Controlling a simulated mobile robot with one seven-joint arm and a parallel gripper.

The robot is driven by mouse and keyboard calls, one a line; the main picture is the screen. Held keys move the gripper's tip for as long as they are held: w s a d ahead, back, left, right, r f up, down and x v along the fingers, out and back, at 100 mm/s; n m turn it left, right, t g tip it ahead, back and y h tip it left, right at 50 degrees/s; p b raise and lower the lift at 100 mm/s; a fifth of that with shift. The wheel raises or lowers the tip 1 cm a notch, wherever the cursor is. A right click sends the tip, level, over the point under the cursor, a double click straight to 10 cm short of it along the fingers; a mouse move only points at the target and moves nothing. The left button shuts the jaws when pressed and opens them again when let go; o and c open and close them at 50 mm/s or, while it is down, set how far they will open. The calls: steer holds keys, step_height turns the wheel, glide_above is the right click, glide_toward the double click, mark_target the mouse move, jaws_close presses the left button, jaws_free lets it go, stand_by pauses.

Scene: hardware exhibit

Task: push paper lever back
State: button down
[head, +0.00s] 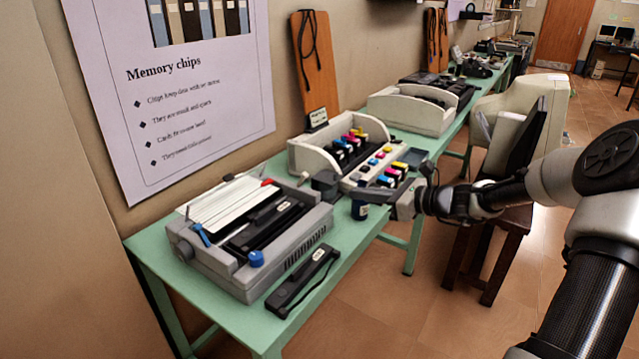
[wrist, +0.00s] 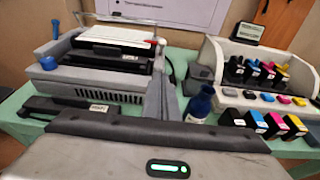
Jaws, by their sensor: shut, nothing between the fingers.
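A grey dot-matrix printer (head: 250,235) stands on the green table, with white paper (head: 228,203) at its back. A blue lever (head: 200,236) stands at its left side, a blue knob (head: 256,258) sits at the front corner, and a small red piece (head: 267,182) is at the back right. I cannot tell which is the paper lever. The wrist view also shows the blue lever (wrist: 57,29), the knob (wrist: 48,62) and the red piece (wrist: 152,42). My gripper (head: 328,185) is shut and empty, to the right of the printer; its fingers (wrist: 161,82) show in the wrist view.
A dark blue bottle (head: 360,210) stands close by my gripper. A white cartridge display (head: 325,152) with coloured cartridges is behind it. A black bar-shaped part (head: 302,280) lies in front of the printer. A wooden chair (head: 495,235) stands beside the table.

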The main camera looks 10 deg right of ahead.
mark_target(304, 180)
steer(key=shift+a, duration=0.1)
steer(key=b+x, duration=0.2)
steer(key=x, duration=0.7)
steer(key=shift+f, duration=0.15)
steer(key=shift+w+a+r+b, duration=0.2)
steer(key=shift+w+a+r, duration=0.15)
steer(key=shift+w+a, duration=0.25)
steer(key=shift+w+a+r+b, duration=0.15)
steer(key=shift+w+a+r, duration=0.2)
steer(key=shift+w+a, duration=0.3)
steer(key=shift+w+a+r, duration=0.25)
steer(key=shift+w, duration=0.05)
steer(key=shift+r+p, duration=0.25)
steer(key=shift+p, duration=0.1)
